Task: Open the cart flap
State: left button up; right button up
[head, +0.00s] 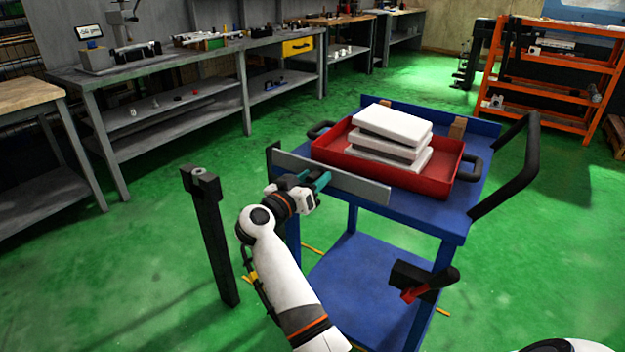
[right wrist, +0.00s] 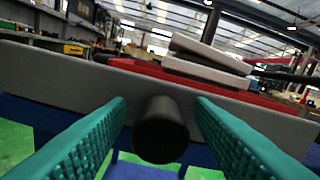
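The cart flap is a long grey panel (head: 352,184) standing upright along the near edge of the blue cart (head: 448,222). In the right wrist view the flap (right wrist: 60,72) spans the picture. A black round knob (right wrist: 160,130) sticks out in front of it, towards the camera. My right gripper (head: 312,183) is at the flap's near side, towards its left half. Its teal fingers (right wrist: 160,104) are open, one on each side of the knob, with a visible gap on both sides. The gripper hides the knob in the head view. My left gripper is not in view.
A red tray (head: 450,182) with stacked white blocks (head: 395,125) sits on the cart. A black bent handle (head: 515,170) rises at its right. A dark post (head: 212,235) stands left of my right arm. Workbenches (head: 175,65) line the left wall; an orange rack (head: 545,85) stands back right.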

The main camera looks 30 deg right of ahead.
jog(key=c, duration=1)
jog(key=shift+o, duration=0.2)
